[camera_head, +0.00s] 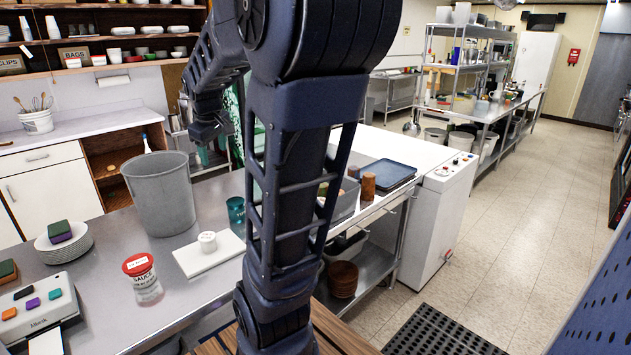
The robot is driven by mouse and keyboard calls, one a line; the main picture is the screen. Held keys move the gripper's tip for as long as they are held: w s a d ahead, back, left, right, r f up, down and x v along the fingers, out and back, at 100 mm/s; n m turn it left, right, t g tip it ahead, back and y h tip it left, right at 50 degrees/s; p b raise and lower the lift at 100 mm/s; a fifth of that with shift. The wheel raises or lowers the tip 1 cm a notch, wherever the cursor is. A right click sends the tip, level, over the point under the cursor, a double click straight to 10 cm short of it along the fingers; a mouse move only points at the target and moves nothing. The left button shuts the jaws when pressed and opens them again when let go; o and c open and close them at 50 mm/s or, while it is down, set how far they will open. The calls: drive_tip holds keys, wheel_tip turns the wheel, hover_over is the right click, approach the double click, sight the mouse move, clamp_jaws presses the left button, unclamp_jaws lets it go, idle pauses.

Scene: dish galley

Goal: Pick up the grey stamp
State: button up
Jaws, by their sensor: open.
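I cannot make out a thing that is clearly a grey stamp. A small pale round piece (207,241) stands on a white board (214,262) on the steel counter; I cannot tell whether it is the stamp. My gripper (207,138) is at the end of my dark arm, in the upper left, well above and behind the white board as seen here. It is open, and I see nothing held in it. My arm covers the middle of the view and hides part of the counter.
A blue tray (388,173) lies right of my arm.

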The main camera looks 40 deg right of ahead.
drive_tip(key=w+d+f+n+g+h, duration=0.1)
drive_tip(key=w+d+f+n, duration=0.2)
drive_tip(key=w+d, duration=0.75)
drive_tip(key=w+d+f+n+g+h, duration=0.1)
drive_tip(key=w+d+f+n, duration=0.4)
drive_tip(key=d, duration=1)
drive_tip(key=w+d+f+n+g, duration=0.1)
drive_tip(key=d+f+n, duration=0.1)
drive_tip(key=d+f, duration=0.55)
drive_tip(key=w+d+f+n, duration=0.1)
drive_tip(key=d+f, duration=0.3)
drive_tip(key=d, duration=0.7)
drive_tip(key=w+d+f+n+g, duration=0.1)
drive_tip(key=d+f+n, duration=0.1)
drive_tip(key=d+f, duration=0.55)
drive_tip(key=shift+h, duration=0.5)
drive_tip(key=shift+d+r+x, duration=0.15)
drive_tip(key=shift+d+x, duration=0.2)
drive_tip(key=shift+x, duration=1.3)
drive_tip(key=shift+d+r+x, duration=0.15)
drive_tip(key=shift+d+x, duration=0.15)
drive_tip(key=shift+x, duration=1.35)
drive_tip(key=shift+d+r+x, duration=0.15)
drive_tip(key=shift+d+x, duration=0.2)
drive_tip(key=shift+x, duration=1.3)
drive_tip(key=c, duration=1.1)
drive_tip(key=shift+w, duration=0.1)
